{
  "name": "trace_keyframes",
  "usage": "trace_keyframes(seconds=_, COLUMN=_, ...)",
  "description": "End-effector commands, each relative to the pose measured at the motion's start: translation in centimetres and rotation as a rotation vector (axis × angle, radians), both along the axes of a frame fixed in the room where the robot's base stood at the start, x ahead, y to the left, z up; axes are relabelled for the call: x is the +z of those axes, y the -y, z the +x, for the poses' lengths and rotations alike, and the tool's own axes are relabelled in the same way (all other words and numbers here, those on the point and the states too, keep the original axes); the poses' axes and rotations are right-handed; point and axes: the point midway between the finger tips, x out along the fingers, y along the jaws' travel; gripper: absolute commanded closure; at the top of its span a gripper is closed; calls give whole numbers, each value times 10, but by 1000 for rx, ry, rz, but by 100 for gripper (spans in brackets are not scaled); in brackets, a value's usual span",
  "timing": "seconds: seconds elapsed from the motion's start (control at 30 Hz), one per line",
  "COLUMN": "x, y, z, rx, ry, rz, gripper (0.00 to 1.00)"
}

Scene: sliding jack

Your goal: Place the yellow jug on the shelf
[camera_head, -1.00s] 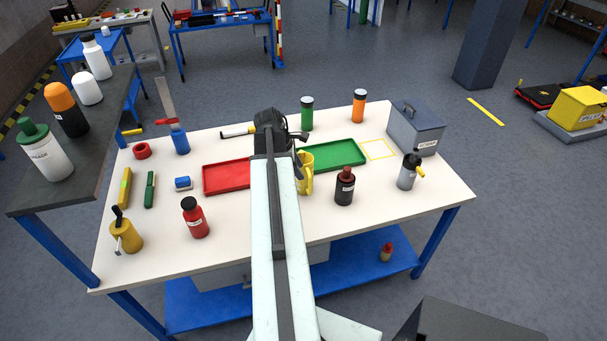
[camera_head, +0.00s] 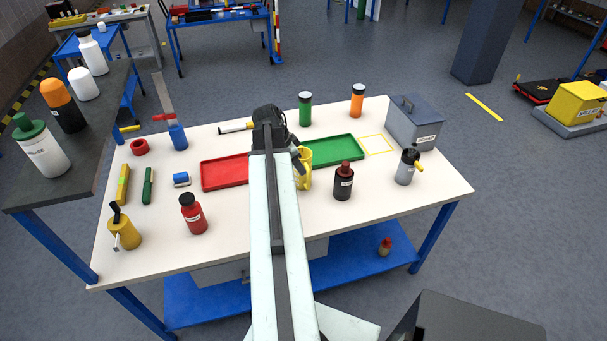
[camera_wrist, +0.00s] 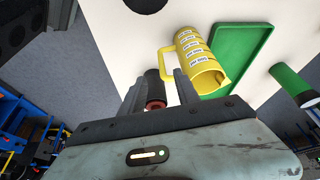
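The yellow jug (camera_head: 306,169) stands on the white table, partly hidden behind my arm in the head view. In the wrist view the jug (camera_wrist: 207,72) shows white labels and a loop handle facing my fingers. My gripper (camera_wrist: 165,83) is open, with its fingers apart close to the handle; I cannot tell whether they touch it. A dark bottle with red shows behind the fingers. A raised dark grey shelf (camera_head: 95,150) is at the left, with bottles on it. A blue lower shelf (camera_head: 345,268) lies under the table.
A green tray (camera_head: 334,150) is right beside the jug, and a red tray (camera_head: 225,172) is left of my arm. A dark bottle (camera_head: 343,182) stands close in front right. A yellow oil can (camera_head: 124,230) and red bottle (camera_head: 193,214) stand front left.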

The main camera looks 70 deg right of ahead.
Motion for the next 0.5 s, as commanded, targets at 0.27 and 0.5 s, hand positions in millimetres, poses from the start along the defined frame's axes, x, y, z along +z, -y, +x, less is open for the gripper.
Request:
trace_keyframes(seconds=0.27, x=-38, y=10, z=-7, rx=1, ry=0, rz=0, gripper=62)
trace_keyframes(seconds=0.5, x=-66, y=21, z=-16, rx=1, ry=-1, rz=1, gripper=62)
